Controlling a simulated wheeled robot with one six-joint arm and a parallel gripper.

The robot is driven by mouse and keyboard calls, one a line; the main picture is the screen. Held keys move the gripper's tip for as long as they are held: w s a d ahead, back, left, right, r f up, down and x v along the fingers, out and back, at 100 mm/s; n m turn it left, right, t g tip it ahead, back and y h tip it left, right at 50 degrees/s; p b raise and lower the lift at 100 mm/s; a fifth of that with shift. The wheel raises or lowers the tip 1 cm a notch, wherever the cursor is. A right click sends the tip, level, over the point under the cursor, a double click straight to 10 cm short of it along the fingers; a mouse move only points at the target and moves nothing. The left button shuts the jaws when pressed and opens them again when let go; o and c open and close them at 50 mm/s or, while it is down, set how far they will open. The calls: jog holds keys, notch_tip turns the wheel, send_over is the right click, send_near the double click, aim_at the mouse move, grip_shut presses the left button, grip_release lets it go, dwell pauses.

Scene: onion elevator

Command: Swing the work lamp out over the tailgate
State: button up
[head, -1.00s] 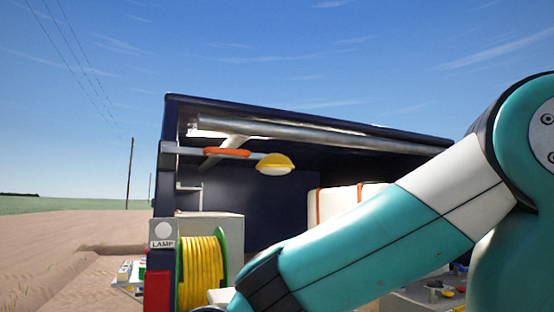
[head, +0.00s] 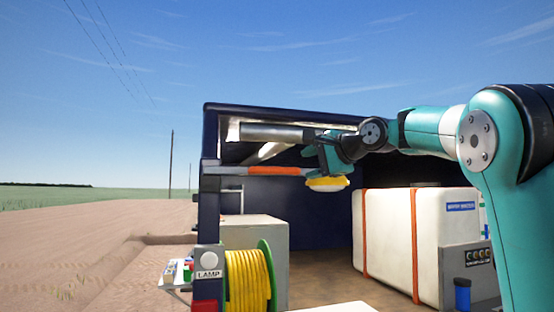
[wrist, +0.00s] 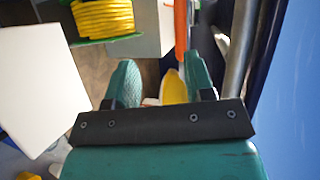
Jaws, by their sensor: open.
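The work lamp's yellow head (head: 327,184) hangs at the end of a grey swing arm (head: 226,170) with an orange sleeve (head: 275,170). In the wrist view, the yellow lamp head (wrist: 174,88) shows between the fingers of my gripper (wrist: 160,62), nearer the right finger. The orange sleeve (wrist: 181,28) extends beyond them. Contact cannot be told.
A yellow hose reel (head: 247,281) stands low inside the left post. A white tank (head: 390,240) with orange straps fills the right side. A grey roof tube (head: 275,132) runs close above my gripper. A small side shelf (head: 178,275) holds items. Open field lies left.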

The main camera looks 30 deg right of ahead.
aim_at(279, 170)
jog(key=shift+m+t, duration=0.3)
jog(key=shift+m, duration=0.3)
jog(key=r+p+x, duration=0.1)
jog(key=p+x, duration=0.1)
jog(key=x, duration=0.3)
jog(key=d+p+x, duration=0.1)
jog(key=p+x, duration=0.1)
jog(key=x, duration=0.3)
jog(key=w+d+r+p+x, duration=0.1)
jog(key=p+x, duration=0.1)
jog(key=x, duration=0.3)
jog(key=shift+d+r, duration=0.2)
jog(key=shift+r, duration=0.1)
jog(key=shift+w+f+p, duration=0.2)
jog(key=shift+w+p, duration=0.1)
jog(key=shift+w, duration=0.2)
grip_shut()
